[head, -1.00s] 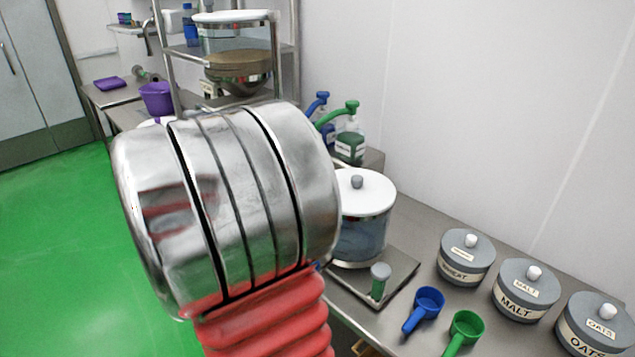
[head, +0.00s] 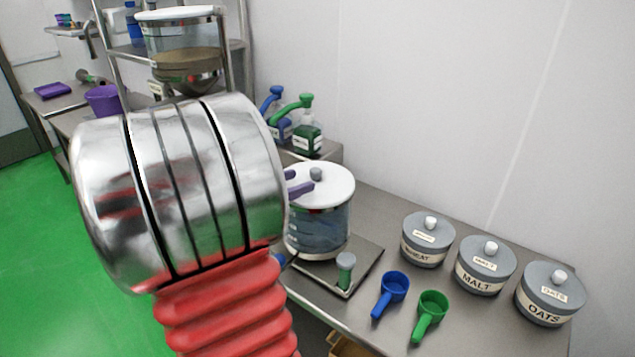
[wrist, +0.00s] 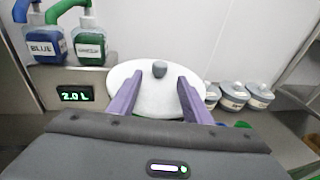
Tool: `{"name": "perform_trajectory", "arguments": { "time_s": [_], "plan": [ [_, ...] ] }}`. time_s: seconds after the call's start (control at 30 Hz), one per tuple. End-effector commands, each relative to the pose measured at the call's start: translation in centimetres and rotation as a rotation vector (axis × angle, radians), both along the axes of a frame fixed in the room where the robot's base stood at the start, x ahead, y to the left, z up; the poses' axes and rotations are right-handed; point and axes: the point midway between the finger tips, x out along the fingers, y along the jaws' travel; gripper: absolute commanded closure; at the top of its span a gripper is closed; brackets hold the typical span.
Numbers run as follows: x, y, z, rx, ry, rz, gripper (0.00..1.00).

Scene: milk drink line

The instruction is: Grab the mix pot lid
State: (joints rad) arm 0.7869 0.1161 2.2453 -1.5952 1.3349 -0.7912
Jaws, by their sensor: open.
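The mix pot lid (head: 333,184) is a white disc with a small grey knob (head: 316,174). It sits on the clear mix pot (head: 319,232) on the bench. In the wrist view the lid (wrist: 130,78) lies straight ahead, with its knob (wrist: 159,69) standing beyond the fingertips. My gripper (head: 299,184) has purple fingers and reaches the left side of the lid in the head view. In the wrist view the fingers (wrist: 153,88) are spread apart over the near part of the lid, with nothing between them. Whether they touch the lid cannot be told.
Lidded tubs for malt (head: 484,268), oats (head: 549,296) and one more (head: 427,243) stand to the right. A blue scoop (head: 391,290) and a green scoop (head: 431,311) lie before them. Pump bottles (head: 307,135) stand behind the pot. A 2.0 L display (wrist: 74,96) is at left.

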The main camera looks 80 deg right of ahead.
Motion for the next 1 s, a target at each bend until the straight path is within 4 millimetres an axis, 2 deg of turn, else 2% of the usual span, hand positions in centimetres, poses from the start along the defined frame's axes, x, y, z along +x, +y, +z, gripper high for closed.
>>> {"name": "perform_trajectory", "arguments": {
  "time_s": [0.2, 0.67, 1.0],
  "plan": [
    [-1.1, -1.6, -0.3, 0.000, 0.000, -0.001, 0.55],
    [-1.5, -2.1, -0.4, 0.000, -0.001, -0.002, 0.55],
    [-3.8, -5.2, -0.8, 0.000, 0.000, -0.004, 0.55]
  ]
}}
